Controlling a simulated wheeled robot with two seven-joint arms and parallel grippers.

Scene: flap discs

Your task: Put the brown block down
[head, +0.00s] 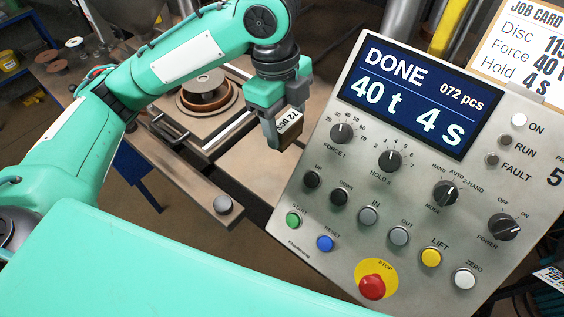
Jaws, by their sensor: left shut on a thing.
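My left gripper (279,122) points down at the upper middle of the head view. It is shut on the brown block (291,134), which has a white label reading "72 pcs" on it. The block hangs between the fingers, partly hidden by them, next to the left edge of the control panel. I cannot tell its exact height over what lies below. My right gripper is not in view.
The control panel (315,215) fills the right side; its screen (416,95) reads DONE, 40 t, 4 s, 072 pcs. A red stop button (372,286) sits low on it. A press bed with a round brown stack (204,88) stands behind my arm. A job card (522,45) is at the upper right.

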